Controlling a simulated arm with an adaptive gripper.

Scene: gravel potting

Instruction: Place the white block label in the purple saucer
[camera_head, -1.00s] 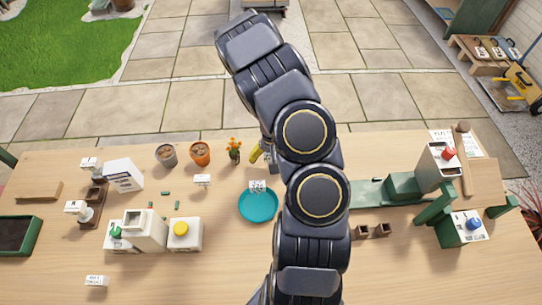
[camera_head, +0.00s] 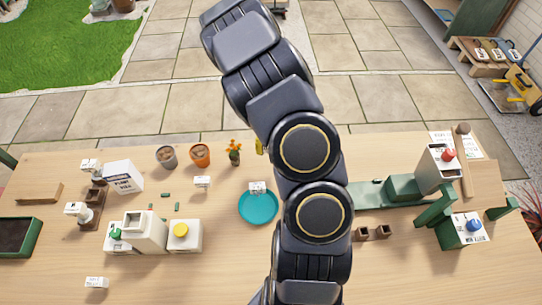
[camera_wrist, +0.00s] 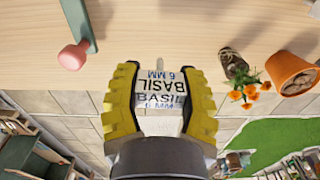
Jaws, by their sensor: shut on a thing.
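My gripper (camera_wrist: 160,72) has yellow ribbed fingers. It is shut on a white block label (camera_wrist: 160,100) that reads BASIL 6 MM. In the head view my arm hides the block and nearly all of the gripper; only a bit of yellow finger shows at the arm's left edge. No purple saucer shows in either view. A teal saucer (camera_head: 258,208) lies on the table left of my arm, with a small white label (camera_head: 257,187) at its far rim.
Orange flowers (camera_head: 234,150) and two pots, one terracotta (camera_head: 200,155) and one grey (camera_head: 167,157), stand along the far edge. White dispensers (camera_head: 145,230) stand left. A green fixture (camera_head: 460,228) stands right. Table around the teal saucer's near side is clear.

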